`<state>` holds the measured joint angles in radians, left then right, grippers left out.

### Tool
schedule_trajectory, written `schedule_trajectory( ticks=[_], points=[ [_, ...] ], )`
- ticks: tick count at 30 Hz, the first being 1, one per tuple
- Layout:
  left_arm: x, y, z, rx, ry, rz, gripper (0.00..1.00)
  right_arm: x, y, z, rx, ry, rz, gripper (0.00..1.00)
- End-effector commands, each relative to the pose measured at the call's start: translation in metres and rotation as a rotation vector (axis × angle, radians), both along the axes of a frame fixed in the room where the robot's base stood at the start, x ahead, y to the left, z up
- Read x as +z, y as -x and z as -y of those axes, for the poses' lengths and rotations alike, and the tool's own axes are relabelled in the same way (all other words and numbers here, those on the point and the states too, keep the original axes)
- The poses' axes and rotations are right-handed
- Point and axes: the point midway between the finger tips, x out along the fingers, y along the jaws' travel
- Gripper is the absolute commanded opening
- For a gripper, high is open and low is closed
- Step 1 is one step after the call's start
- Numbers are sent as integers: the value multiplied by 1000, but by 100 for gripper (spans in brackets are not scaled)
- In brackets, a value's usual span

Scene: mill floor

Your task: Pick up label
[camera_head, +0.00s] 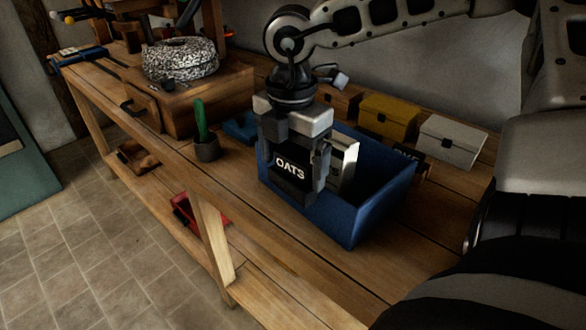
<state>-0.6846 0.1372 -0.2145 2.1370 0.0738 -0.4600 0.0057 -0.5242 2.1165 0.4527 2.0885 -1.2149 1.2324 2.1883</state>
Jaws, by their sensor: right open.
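A black label reading OATS (290,168) shows in the head view, upright at the left end of the blue bin (378,205). My right gripper (295,176) comes down from above with its fingers on either side of the label. The gripper is open. Whether a finger touches the label cannot be told, and the fingers hide its side edges. Another dark label with pale lettering (406,155) is partly hidden behind the bin's far wall. My left gripper is not in view.
A pale box (343,160) stands inside the bin. Yellow (388,115) and white (452,140) boxes sit behind it.

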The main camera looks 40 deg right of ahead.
Motion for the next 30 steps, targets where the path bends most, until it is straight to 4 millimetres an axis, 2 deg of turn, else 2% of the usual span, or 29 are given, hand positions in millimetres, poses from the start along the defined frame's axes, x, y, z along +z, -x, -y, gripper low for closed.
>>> schedule_trajectory(
  ticks=[5, 6, 11, 12, 23, 30],
  points=[
    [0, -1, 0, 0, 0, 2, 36, 0, 0, 0, 0, 0, 2, 89],
    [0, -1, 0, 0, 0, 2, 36, 0, 0, 0, 0, 0, 2, 86],
    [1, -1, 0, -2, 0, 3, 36, 0, 0, 0, 0, 0, 1, 42],
    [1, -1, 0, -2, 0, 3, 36, 0, 0, 0, 0, 0, 1, 40],
    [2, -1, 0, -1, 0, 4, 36, 4, -1, 0, -1, 1, 3, 40],
    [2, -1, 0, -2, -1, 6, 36, 32, -1, 0, 0, 1, 7, 40]
  ],
)
